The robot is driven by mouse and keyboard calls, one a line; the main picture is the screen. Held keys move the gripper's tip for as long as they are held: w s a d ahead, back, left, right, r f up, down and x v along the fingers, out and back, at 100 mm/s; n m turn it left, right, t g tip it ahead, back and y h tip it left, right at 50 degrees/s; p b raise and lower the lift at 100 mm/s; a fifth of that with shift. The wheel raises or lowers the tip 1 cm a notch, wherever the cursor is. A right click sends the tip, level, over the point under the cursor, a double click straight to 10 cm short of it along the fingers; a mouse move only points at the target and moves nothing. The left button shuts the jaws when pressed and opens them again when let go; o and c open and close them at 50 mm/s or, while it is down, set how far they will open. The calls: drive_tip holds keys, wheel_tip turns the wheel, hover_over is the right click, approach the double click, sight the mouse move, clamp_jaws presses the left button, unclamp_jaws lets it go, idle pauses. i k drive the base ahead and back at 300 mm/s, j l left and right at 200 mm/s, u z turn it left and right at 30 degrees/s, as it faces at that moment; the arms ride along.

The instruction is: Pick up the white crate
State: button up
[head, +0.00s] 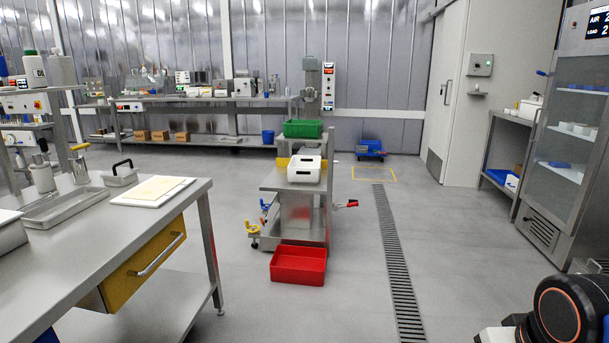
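A white crate (307,175) with a dark slot in its front wall sits on a small steel stand (270,184) near the middle of the head view. It is across open floor from me. A green crate (302,129) is behind and above it. Part of a yellow crate or panel (282,162) shows beside it on the left. My gripper's fingers are out of view; only a dark part of my arm with an orange ring shows at the bottom right.
A red crate (299,266) lies on the floor in front of the stand. A steel table (96,236) with trays and pans fills the left. A floor drain (396,265) runs right of the stand. A glass-door cabinet (566,160) stands at the right; the floor between is clear.

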sight(302, 169)
drive_tip(key=i+l+z, duration=0.25)
drive_tip(key=i, duration=0.6)
drive_tip(key=i+z, duration=0.3)
drive_tip(key=i, duration=0.55)
drive_tip(key=i+u, duration=0.1)
drive_tip(key=i, duration=0.75)
drive_tip(key=i+l+u, duration=0.1)
drive_tip(key=i, duration=0.7)
drive_tip(key=i+l+u, duration=0.1)
drive_tip(key=i+u, duration=0.3)
drive_tip(key=i+l+u, duration=0.2)
drive_tip(key=u, duration=0.2)
drive_tip(key=i+l+u, duration=0.6)
drive_tip(key=u, duration=0.15)
drive_tip(key=i+l+u, duration=0.15)
drive_tip(key=l+u, duration=0.25)
drive_tip(key=l, duration=0.15)
drive_tip(key=i+l+u, duration=0.15)
drive_tip(key=l+u, duration=0.65)
drive_tip(key=l, duration=0.15)
drive_tip(key=l+u, duration=0.4)
drive_tip(key=k+l, duration=0.05)
drive_tip(key=l, duration=0.05)
